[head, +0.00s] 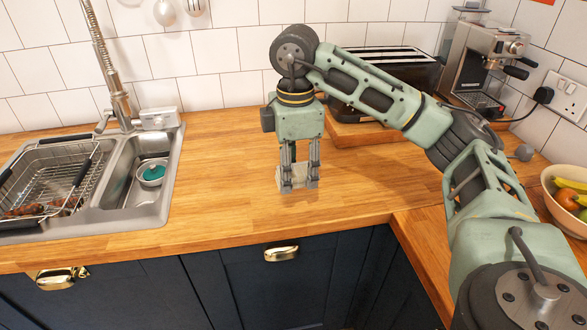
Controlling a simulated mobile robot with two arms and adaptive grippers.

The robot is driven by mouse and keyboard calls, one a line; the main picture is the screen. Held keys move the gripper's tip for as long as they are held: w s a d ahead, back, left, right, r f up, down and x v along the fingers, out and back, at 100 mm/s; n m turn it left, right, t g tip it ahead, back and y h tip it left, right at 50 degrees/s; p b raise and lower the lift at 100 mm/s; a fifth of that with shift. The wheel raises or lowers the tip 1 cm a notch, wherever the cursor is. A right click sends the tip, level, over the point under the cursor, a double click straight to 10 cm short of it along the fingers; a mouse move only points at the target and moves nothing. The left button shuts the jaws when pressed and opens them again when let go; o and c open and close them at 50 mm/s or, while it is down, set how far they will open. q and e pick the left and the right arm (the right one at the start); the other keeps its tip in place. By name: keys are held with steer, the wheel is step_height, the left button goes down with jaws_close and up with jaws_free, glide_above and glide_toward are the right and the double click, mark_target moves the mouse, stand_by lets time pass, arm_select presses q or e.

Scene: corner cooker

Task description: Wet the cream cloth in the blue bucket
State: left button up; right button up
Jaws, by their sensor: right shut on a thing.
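My right gripper (300,188) points down over the wooden worktop, left of the toaster. It is shut on the cream cloth (298,173), which shows as a small pale patch between and behind the fingers. The fingers hide part of the cloth. The fingertips are at or just above the worktop; I cannot tell if the cloth touches it. I see no clear blue bucket. A small round pale container with a teal inside (152,173) sits in the sink basin; I cannot tell what it is. My left gripper is not in view.
A steel sink (130,205) with a wire dish rack (45,180) and a tall tap (117,95) is at the left. A black toaster (400,72), coffee machine (475,65) and fruit bowl (565,200) are at the right. The worktop (225,180) between sink and gripper is clear.

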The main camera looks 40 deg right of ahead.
steer(key=c, duration=0.6)
